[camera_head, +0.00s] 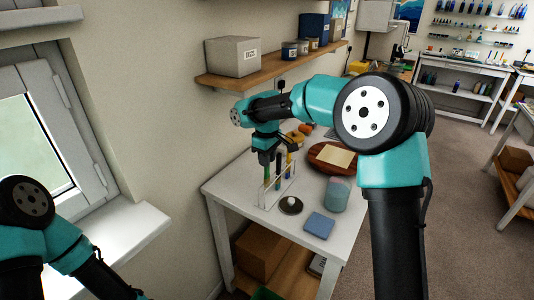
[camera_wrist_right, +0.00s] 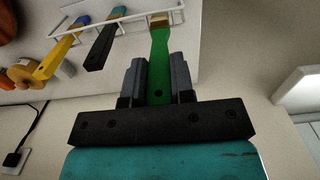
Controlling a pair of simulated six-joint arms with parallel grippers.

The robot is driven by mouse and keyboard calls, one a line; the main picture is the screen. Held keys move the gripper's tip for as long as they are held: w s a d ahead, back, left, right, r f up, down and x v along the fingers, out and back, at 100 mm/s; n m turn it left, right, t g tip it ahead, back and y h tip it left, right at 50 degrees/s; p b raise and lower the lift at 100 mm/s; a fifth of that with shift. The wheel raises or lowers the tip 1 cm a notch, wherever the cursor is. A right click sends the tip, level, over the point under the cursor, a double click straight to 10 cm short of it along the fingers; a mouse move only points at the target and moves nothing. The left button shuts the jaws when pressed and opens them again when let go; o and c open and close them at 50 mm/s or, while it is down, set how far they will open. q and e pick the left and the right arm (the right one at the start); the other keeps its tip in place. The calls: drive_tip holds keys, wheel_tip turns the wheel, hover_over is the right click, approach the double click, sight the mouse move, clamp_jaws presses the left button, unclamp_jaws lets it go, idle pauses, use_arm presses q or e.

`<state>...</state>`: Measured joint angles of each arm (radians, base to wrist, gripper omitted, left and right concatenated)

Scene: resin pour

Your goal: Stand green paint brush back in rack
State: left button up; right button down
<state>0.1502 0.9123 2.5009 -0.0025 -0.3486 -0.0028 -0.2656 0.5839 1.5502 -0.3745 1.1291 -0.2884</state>
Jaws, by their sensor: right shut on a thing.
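My right gripper (camera_head: 267,158) is shut on the handle of the green paint brush (camera_wrist_right: 159,55) and points down at the rack's left end. In the right wrist view the gripper (camera_wrist_right: 158,78) has a finger on either side of the handle, and the tan bristle end points away at the rack. The brush (camera_head: 267,173) is small in the head view. The white wire rack (camera_head: 281,194) stands on the table; its rails (camera_wrist_right: 205,7) also show in the wrist view. I cannot tell whether the brush is inside a slot. My left gripper is out of view.
A dark-handled brush (camera_wrist_right: 99,50) and a yellow-handled brush (camera_wrist_right: 55,58) stand in the rack. Around it on the white table (camera_head: 235,188) are a dark round dish (camera_head: 291,206), a blue square (camera_head: 319,225), a jar (camera_head: 337,196) and a round brown board (camera_head: 318,157). A shelf (camera_head: 270,72) hangs above.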

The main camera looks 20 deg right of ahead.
drive_tip(key=shift+f, duration=2.4)
drive_tip(key=shift+c, duration=2.1)
unclamp_jaws()
drive_tip(key=shift+r, duration=0.1)
drive_tip(key=shift+r, duration=3.9)
drive_tip(key=shift+f, duration=0.15)
hover_over(267, 177)
drive_tip(key=w, duration=0.1)
drive_tip(key=shift+d+f, duration=0.15)
drive_tip(key=shift+f, duration=2.3)
drive_tip(key=shift+r, duration=0.15)
drive_tip(key=shift+r, duration=3.35)
